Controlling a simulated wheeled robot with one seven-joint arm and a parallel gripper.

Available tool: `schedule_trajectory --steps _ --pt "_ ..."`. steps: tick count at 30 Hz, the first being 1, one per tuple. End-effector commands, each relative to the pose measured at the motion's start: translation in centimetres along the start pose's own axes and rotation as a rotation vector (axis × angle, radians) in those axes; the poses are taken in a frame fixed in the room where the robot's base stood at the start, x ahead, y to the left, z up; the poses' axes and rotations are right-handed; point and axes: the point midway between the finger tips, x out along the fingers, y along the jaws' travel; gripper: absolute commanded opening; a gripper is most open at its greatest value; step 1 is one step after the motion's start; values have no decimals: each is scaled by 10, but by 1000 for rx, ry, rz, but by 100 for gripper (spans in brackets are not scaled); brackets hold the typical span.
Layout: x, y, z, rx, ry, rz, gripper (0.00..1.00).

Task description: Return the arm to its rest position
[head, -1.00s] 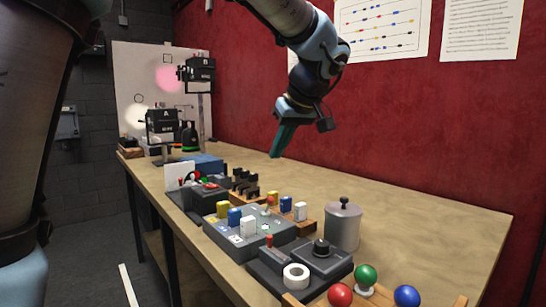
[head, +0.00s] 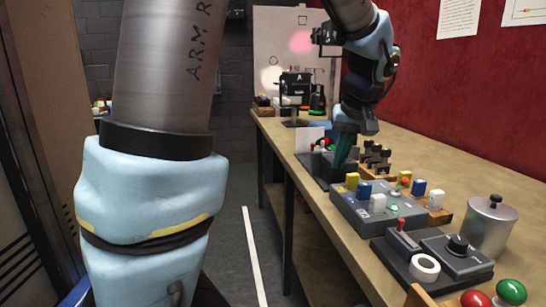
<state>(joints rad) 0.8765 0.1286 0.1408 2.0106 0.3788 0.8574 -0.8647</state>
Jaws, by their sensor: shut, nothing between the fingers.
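My gripper (head: 341,163) has green fingers pointing down and is shut and empty. In the head view it hangs at the left part of the workbench, in front of or over a dark box (head: 318,170); I cannot tell whether it touches the box. My arm's wrist (head: 358,105) hides part of the bench's far end. A grey panel (head: 360,212) with yellow, blue and white blocks stands nearer on the bench.
The wooden workbench (head: 450,165) has free room along the red wall. A metal canister (head: 492,225), a dark box with a white tape roll (head: 425,267), and red (head: 474,299) and green (head: 511,292) balls stand near. Lamps (head: 294,84) stand at the far end. The floor (head: 228,235) at left is clear.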

Motion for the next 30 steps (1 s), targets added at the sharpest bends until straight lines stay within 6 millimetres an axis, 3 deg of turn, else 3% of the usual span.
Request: schedule_trajectory --steps 1,6,12,15,21,30 --pt "9 -28 4 -4 -39 4 0" --pt "40 -97 34 11 -128 53 0" --pt "61 -163 80 -1 -177 109 0" --pt "66 -184 100 -9 -184 126 0" --pt "70 -204 122 -16 -184 139 0" --pt "71 -204 124 -13 -184 141 0"
